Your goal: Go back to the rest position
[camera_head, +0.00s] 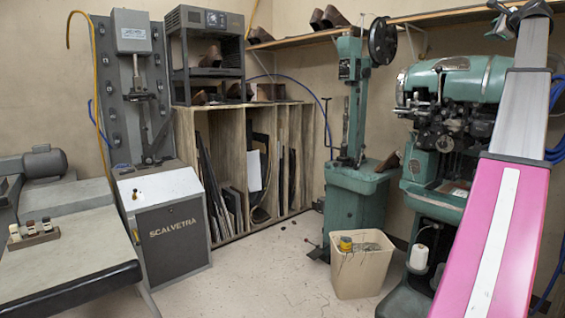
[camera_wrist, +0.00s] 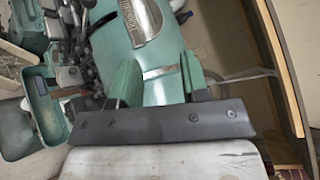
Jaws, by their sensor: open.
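My gripper (camera_wrist: 158,82) shows in the wrist view as two green fingers standing apart beyond a dark bar with screws. It is open and nothing shows between the fingers. Behind it is the green sole stitching machine (camera_wrist: 150,50), seen tilted; I cannot tell the distance between them. In the head view my pink and silver arm rises along the right edge, in front of the green stitcher (camera_head: 470,85).
A green post machine (camera_head: 357,185) with a handwheel stands left of the stitcher. A cream bin (camera_head: 360,273) is on the floor before it. A wall shelf (camera_head: 400,22) holds shoes. A grey SCALVETRA machine (camera_head: 175,232) and a bench (camera_head: 70,265) are left. The central floor is clear.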

